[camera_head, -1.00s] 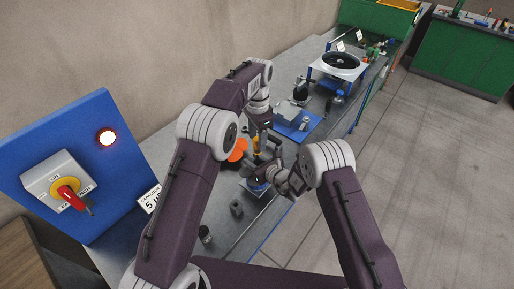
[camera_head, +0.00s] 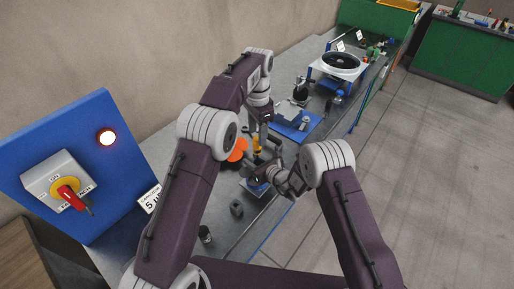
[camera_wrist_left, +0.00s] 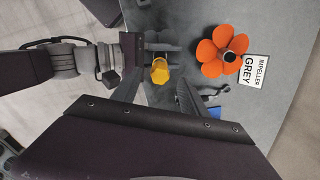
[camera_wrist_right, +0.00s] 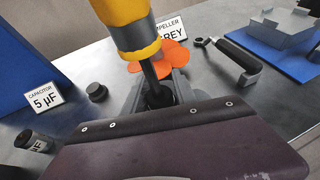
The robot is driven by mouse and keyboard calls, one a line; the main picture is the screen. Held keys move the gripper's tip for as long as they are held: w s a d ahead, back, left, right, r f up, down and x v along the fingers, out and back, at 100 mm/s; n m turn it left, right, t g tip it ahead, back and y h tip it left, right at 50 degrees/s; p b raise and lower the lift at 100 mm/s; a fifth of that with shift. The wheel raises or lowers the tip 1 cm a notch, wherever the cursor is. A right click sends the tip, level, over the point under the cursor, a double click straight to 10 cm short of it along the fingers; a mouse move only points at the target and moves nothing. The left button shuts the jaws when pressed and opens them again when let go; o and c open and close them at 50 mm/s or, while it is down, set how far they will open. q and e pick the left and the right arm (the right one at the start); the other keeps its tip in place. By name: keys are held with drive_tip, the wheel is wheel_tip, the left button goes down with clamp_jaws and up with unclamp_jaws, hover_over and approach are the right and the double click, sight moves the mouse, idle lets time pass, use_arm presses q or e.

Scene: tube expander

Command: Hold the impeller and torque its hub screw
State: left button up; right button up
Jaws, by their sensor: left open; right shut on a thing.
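A screwdriver with a yellow-orange handle (camera_head: 257,145) stands upright over the bench. It fills the top of the right wrist view (camera_wrist_right: 128,22), and its end-on handle shows in the left wrist view (camera_wrist_left: 160,72). My right gripper (camera_head: 262,180) is shut on a dark part, apparently the grey impeller's hub (camera_wrist_right: 160,97), at the foot of the screwdriver shaft; fingers and handle mostly hide it. My left gripper (camera_head: 260,126) is open above the handle, its fingers spread on either side in the left wrist view (camera_wrist_left: 158,88). An orange impeller (camera_wrist_left: 222,50) lies beside the "IMPELLER GREY" label (camera_wrist_left: 253,71).
A black-handled tool (camera_wrist_right: 238,62) and a blue board (camera_wrist_right: 280,50) lie on the right. A "CAPACITOR 5 µF" label (camera_wrist_right: 42,97) and small dark cylinders (camera_wrist_right: 96,92) are on the left. A fan unit (camera_head: 340,64) stands at the far end.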

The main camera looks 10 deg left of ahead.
drive_tip(key=o, duration=2)
drive_tip(key=shift+o, duration=0.6)
